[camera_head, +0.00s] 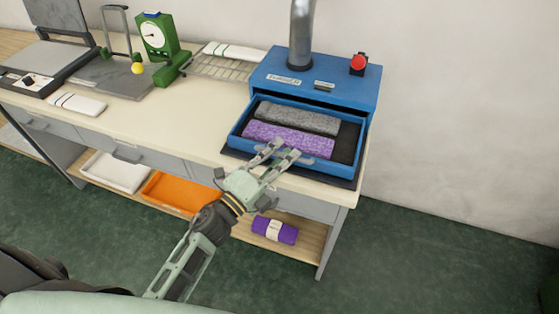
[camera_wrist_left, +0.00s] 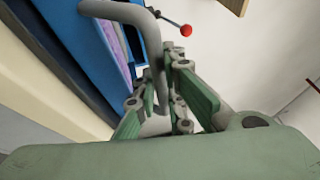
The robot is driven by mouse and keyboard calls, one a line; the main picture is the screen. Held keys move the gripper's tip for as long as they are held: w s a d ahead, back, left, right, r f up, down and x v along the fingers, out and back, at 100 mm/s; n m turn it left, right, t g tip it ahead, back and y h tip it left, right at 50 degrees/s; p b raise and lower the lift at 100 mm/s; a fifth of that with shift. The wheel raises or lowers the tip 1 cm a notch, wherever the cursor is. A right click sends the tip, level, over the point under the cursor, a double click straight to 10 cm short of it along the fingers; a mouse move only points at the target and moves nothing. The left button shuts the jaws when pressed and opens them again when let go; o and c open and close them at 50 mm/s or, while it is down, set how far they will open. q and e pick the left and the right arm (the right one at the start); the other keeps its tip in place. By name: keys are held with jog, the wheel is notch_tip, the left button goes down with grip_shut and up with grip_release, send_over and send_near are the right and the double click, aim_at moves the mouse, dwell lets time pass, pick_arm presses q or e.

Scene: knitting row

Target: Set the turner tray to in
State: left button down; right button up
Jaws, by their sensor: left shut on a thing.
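The turner is a blue box (camera_head: 335,88) at the right end of the table. Its blue tray (camera_head: 238,136) is pulled out at the front and holds a grey roll (camera_head: 297,118) and a purple speckled roll (camera_head: 288,139). My left gripper (camera_head: 278,153) is at the tray's front. In the left wrist view, my left gripper (camera_wrist_left: 160,112) is shut on the grey bar handle (camera_wrist_left: 118,10) of the tray. The handle is mostly hidden by the fingers in the head view. My right gripper is not in view.
A red-knobbed lever (camera_head: 358,63) and a grey pipe (camera_head: 301,35) are on the turner. A wire rack (camera_head: 213,68) and green dial scale (camera_head: 157,40) stand to the left. Below are a white bin (camera_head: 117,172), an orange bin (camera_head: 180,192) and a purple bundle (camera_head: 275,230).

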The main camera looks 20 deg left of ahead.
pick_arm(q)
jog(key=w+b, duration=0.2)
jog(key=w, duration=0.4)
jog(key=w+b, duration=0.2)
jog(key=w, duration=0.4)
jog(key=w+b, duration=0.2)
jog(key=w, duration=0.4)
jog(key=shift+w+d+f, duration=0.1)
jog(key=shift+w+d, duration=0.15)
jog(key=shift+w, duration=0.25)
jog(key=shift+r, duration=0.2)
jog(key=c, duration=2.2)
grip_release()
jog(key=o, duration=0.4)
jog(key=shift+w+f, duration=0.1)
jog(key=shift+w, duration=0.1)
jog(key=shift+s, duration=0.1)
jog(key=shift+s, duration=0.1)
